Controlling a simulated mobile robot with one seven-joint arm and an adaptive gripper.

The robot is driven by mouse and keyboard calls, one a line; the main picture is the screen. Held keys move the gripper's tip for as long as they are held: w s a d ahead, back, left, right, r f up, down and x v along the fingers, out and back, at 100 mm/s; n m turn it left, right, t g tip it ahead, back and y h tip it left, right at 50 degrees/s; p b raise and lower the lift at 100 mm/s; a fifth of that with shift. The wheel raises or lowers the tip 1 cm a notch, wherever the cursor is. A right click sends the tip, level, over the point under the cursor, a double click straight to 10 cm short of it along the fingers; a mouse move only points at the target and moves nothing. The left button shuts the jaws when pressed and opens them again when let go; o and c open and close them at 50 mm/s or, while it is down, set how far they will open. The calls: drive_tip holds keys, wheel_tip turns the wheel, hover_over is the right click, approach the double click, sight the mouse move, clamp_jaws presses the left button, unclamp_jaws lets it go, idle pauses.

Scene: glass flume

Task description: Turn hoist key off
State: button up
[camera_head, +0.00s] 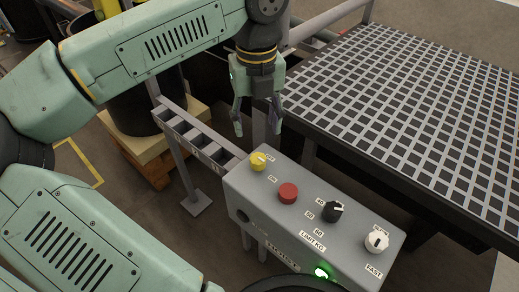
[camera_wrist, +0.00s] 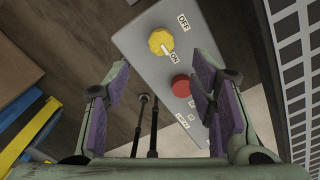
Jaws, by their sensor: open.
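The grey control box (camera_head: 240,186) carries a yellow knob (camera_head: 258,161) at its far left end, which I take to be the hoist key. In the wrist view the yellow knob (camera_wrist: 161,41) has OFF and ON labels beside it, and a pale mark on it points towards ON. My gripper (camera_head: 257,128) is open and empty, pointing down above and behind the knob. In the wrist view my gripper (camera_wrist: 158,75) has its purple-padded fingers apart, with the knob beyond the fingertips, not touched.
A red button (camera_head: 288,193), a black selector (camera_head: 332,211), a white knob (camera_head: 376,240) and a lit green lamp (camera_head: 321,273) are also on the box. A dark table with a white grid (camera_head: 420,110) stands at right. A grey rail (camera_head: 205,146) meets the box at left.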

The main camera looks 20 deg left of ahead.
sight(258, 158)
wheel_tip(258, 158, down, 11)
drive_tip(key=b, duration=0.5)
drive_tip(key=shift+r, duration=0.2)
drive_tip(key=shift+c, duration=0.6)
drive_tip(key=c, duration=1)
drive_tip(key=shift+d+f+m+b, duration=0.1)
drive_tip(key=shift+m+b, duration=0.3)
drive_tip(key=shift+b, duration=0.1)
drive_tip(key=m+b, duration=0.2)
drive_tip(key=shift+w+f+m+b, duration=0.1)
drive_tip(key=shift+m+b, duration=0.3)
drive_tip(key=m+b, duration=0.2)
drive_tip(key=m, duration=0.2)
drive_tip(key=shift+m+b, duration=0.3)
drive_tip(key=shift+b, duration=0.1)
drive_tip(key=m+b, duration=0.2)
drive_tip(key=m, duration=0.3)
drive_tip(key=shift+r+m+b, duration=0.2)
drive_tip(key=shift+m+b, duration=0.4)
drive_tip(key=shift+m, duration=1.8)
